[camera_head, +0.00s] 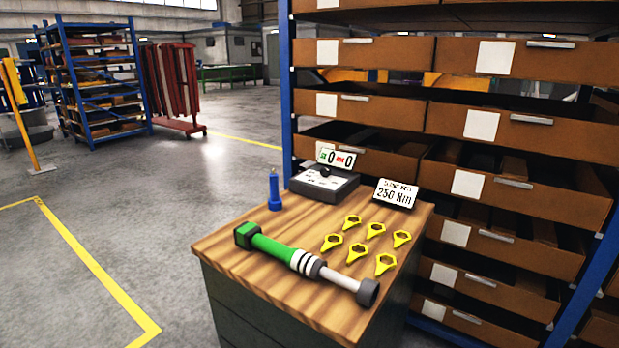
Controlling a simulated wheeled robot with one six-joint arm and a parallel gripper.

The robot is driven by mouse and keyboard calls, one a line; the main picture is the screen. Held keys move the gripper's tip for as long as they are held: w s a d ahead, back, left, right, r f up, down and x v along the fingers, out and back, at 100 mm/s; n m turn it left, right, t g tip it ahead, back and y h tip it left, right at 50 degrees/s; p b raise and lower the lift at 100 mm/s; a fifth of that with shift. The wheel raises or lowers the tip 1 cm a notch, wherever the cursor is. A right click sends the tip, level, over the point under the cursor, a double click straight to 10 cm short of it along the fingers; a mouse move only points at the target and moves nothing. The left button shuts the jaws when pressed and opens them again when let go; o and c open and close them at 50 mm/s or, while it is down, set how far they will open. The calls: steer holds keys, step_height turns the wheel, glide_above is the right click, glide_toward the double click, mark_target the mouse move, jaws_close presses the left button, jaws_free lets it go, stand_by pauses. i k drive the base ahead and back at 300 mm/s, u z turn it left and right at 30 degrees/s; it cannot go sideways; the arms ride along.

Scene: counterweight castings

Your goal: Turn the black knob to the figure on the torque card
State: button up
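The black knob (325,172) sits on top of a dark grey box (323,187) with a white dial face, at the back of a wooden-topped cabinet. The dial's marks are too small to read. A small display (337,158) stands behind the knob and shows two zeros, one by a green label and one by a red label. The torque card (396,193) stands tilted to the right of the box and reads 250 Nm; its smaller top line is unclear. My gripper is not in view.
A green-handled torque tool (285,254) lies across the front of the wooden top (225,243). Several yellow pointed rings (352,222) lie right of it. A blue bottle-like object (275,190) stands left of the box. A drawer rack (287,100) rises close behind.

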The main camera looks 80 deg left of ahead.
mark_target(325, 172)
steer(key=u, duration=2.4)
